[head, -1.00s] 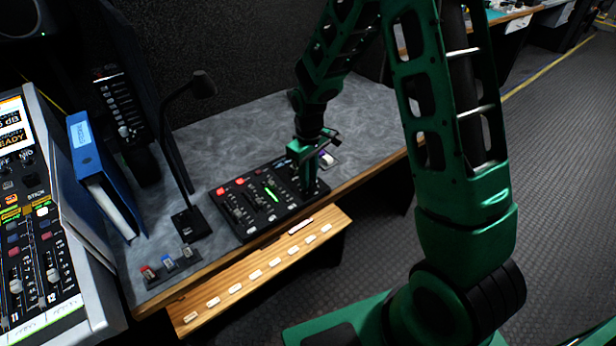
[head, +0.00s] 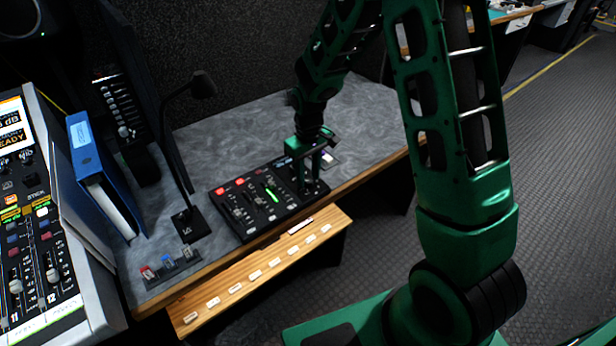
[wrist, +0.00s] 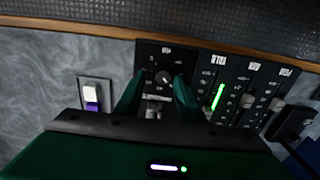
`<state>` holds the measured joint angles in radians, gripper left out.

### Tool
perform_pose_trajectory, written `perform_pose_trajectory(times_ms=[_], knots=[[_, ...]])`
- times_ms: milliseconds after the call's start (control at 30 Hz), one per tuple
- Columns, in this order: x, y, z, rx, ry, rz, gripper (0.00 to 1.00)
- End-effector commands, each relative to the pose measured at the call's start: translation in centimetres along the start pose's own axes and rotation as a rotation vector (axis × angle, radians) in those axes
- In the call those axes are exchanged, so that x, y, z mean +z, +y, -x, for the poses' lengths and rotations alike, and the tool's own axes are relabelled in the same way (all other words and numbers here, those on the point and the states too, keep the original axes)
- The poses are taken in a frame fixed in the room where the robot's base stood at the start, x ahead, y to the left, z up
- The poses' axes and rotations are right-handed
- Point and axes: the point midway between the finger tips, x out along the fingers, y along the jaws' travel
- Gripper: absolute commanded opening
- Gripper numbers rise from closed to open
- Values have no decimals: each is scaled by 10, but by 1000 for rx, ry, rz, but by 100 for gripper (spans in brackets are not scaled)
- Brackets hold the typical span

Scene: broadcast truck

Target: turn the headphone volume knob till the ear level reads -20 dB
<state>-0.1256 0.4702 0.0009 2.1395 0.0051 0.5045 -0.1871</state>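The black control panel (head: 246,222) lies on the grey desk, with several sliders and a lit green bar (head: 272,195). The bar also shows in the wrist view (wrist: 218,97). A small round dark knob (wrist: 163,77) with a pale mark sits on the panel section beside the bar. My gripper (head: 309,184) is over the panel's right end, pointing down. In the wrist view its two green fingers (wrist: 160,80) stand apart on either side of the knob. Contact with the knob cannot be told.
A gooseneck microphone (head: 187,145) stands left of the panel, near a blue binder (head: 95,165). A small white-and-purple switch (wrist: 91,95) is beside the panel. A wooden ledge (head: 262,275) with white labels runs along the front. Desk behind the panel is clear.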

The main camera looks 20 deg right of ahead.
Motion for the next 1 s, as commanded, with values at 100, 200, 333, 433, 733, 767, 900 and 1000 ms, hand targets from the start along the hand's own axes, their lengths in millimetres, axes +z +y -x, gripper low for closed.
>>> perform_pose_trajectory(times_ms=[100, 200, 333, 433, 733, 767, 900, 1000], knots=[[2, -1, -1, -2, -6, 2, 38], [4, -2, -2, -3, -9, 2, 38], [4, -2, 0, -4, -10, 3, 38], [3, -2, 8, -4, -8, 3, 38], [2, -1, 61, -3, -6, 2, 38], [1, -1, 67, -3, -5, 2, 38], [1, -1, 88, -3, -7, 2, 38], [1, 0, 98, -3, -8, 2, 38]])
